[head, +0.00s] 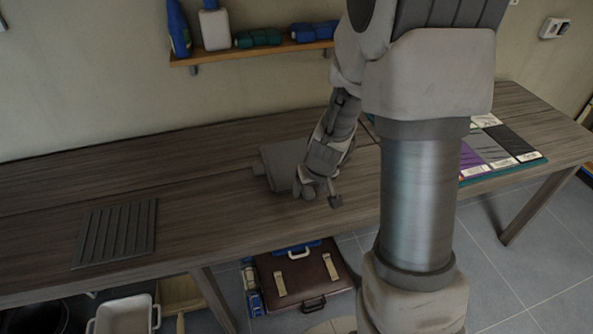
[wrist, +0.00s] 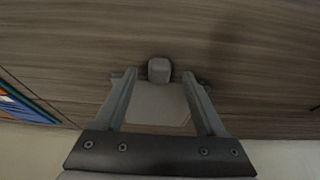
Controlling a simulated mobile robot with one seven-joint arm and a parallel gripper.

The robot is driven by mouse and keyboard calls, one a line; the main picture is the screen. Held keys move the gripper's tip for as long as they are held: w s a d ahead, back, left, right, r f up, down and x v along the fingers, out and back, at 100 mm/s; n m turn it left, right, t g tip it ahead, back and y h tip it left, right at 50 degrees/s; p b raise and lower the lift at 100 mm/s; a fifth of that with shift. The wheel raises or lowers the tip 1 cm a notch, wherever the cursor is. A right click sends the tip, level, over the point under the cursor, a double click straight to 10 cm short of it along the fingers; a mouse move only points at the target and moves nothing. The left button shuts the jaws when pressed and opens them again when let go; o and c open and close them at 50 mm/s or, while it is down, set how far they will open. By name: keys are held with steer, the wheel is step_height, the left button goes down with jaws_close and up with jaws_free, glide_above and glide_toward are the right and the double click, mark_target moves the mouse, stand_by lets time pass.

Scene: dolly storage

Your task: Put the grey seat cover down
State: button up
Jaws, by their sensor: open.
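The grey seat cover (head: 282,162) lies on the wooden table, beside and partly behind my gripper (head: 321,198) in the head view. It looks like a grey folded or rolled piece with a small knob-like end at its left. In the wrist view the seat cover (wrist: 158,104) shows as a flat grey shape with a rounded block at its far end, between the two spread fingers of my gripper (wrist: 158,78). The fingers are open, with a gap to the cover's narrower end. Whether a finger touches the cover is hard to tell.
A dark ribbed mat (head: 116,232) lies on the table (head: 200,210) at left. Colour sample panels (head: 497,148) lie at right. A wall shelf (head: 250,52) holds bottles and rolled items. A brown case (head: 298,277) and a white bin (head: 124,315) are below. The table between mat and cover is clear.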

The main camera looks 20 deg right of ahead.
steer(key=shift+x, duration=0.9)
steer(key=shift+c, duration=0.3)
jaws_close()
